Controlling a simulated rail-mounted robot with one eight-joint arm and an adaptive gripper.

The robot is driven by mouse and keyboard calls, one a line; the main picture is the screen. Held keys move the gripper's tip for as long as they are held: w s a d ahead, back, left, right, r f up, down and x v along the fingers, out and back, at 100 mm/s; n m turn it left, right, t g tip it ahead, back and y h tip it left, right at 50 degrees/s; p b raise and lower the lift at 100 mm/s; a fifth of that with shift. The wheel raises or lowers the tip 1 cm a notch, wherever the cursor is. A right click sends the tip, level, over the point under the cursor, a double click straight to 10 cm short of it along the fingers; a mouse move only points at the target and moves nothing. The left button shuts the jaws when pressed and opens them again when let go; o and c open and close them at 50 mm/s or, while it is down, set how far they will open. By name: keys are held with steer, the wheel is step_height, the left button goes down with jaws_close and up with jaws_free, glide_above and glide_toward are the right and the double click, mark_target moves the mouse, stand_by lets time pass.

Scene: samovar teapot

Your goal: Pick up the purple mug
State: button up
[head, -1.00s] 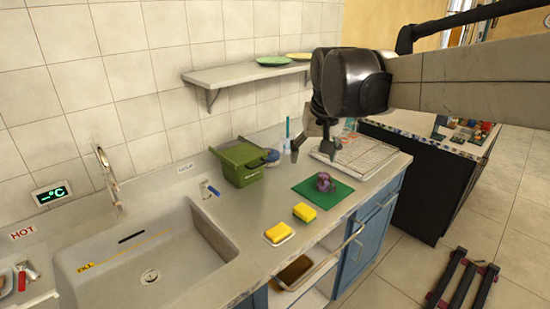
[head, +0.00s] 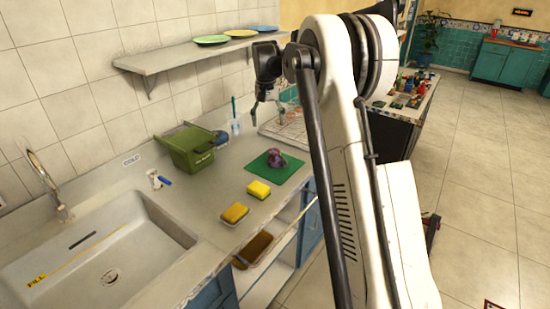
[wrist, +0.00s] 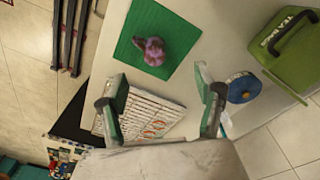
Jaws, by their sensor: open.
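The purple mug (head: 276,158) is on a dark green mat (head: 258,171) on the counter. It is small, and its exact pose is hard to tell. In the wrist view the mug (wrist: 154,52) shows on the mat (wrist: 177,17), beyond the fingertips and roughly between them. My gripper (head: 268,113) is open and empty, above the counter near the wire rack, with the mug lower in the head view. In the wrist view my gripper (wrist: 160,84) has its two fingers spread wide apart. Nothing hides the mug in either view.
A wire rack (head: 291,132) lies behind the mat. Two yellow sponges (head: 258,189) (head: 235,213) lie in front. A shelf (head: 195,52) with plates hangs above; the sink (head: 90,250) is left.

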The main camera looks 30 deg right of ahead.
glide_above(274, 151)
step_height(274, 151, down, 5)
steer(key=shift+m+g, duration=0.3)
steer(key=shift+g, duration=0.1)
step_height(274, 151, down, 14)
steer(key=shift+f+p, duration=0.2)
steer(key=shift+p, duration=0.5)
steer(key=c, duration=1.2)
steer(key=shift+c, duration=0.5)
steer(key=shift+r, duration=0.1)
